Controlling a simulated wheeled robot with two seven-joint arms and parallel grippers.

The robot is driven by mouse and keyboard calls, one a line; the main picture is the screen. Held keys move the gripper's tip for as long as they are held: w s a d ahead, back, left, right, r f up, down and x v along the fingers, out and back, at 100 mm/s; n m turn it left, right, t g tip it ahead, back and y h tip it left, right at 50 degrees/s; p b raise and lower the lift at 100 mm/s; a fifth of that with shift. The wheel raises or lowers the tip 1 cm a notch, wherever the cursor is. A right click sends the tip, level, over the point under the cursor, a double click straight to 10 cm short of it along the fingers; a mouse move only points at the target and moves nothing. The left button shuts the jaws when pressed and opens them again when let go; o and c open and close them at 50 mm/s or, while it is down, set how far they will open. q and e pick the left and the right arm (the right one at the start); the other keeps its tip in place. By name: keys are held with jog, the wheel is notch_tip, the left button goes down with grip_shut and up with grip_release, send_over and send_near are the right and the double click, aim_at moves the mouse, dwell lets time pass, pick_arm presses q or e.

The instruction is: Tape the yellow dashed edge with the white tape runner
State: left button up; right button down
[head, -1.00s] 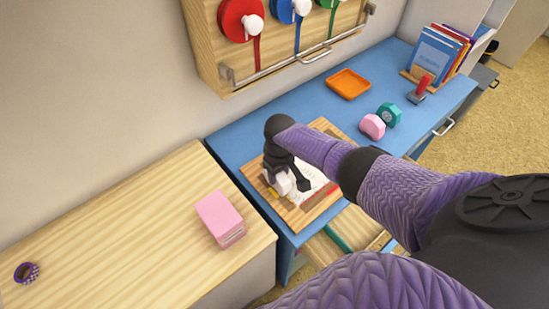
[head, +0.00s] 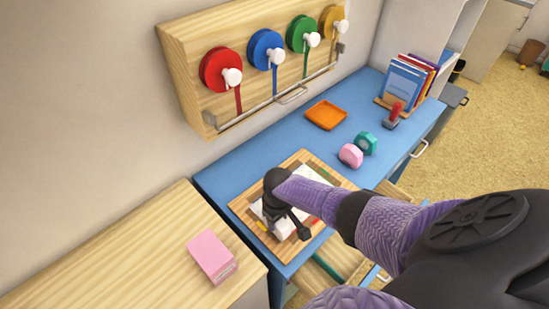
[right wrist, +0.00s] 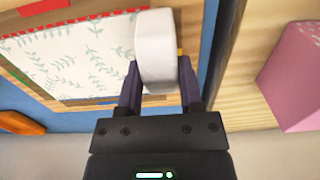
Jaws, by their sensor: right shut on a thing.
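My right gripper (head: 286,216) is shut on the white tape runner (head: 284,229), over the left part of the wooden board (head: 238,206). In the right wrist view, the gripper (right wrist: 160,82) has a dark finger on each side of the white runner (right wrist: 155,30). The runner covers one end of the leaf-patterned paper (right wrist: 85,55), which also shows in the head view (head: 312,176). A red dashed edge (right wrist: 60,26) runs along one side of the paper. A bit of yellow (right wrist: 181,52) shows beside the runner; the rest of that edge is hidden. My left gripper is out of view.
A pink box (head: 211,255) stands on the wooden counter to the left. Coloured ribbon rolls (head: 220,70) hang above.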

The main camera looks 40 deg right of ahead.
aim_at(286, 229)
jog(key=shift+s+d+r+p, duration=0.15)
jog(key=shift+s+p, duration=0.75)
jog(key=shift+s+d+p, duration=0.1)
jog(key=shift+s+p, duration=0.4)
jog(key=shift+s, duration=0.55)
notch_tip(286, 229, up, 7)
jog(key=p, duration=0.7)
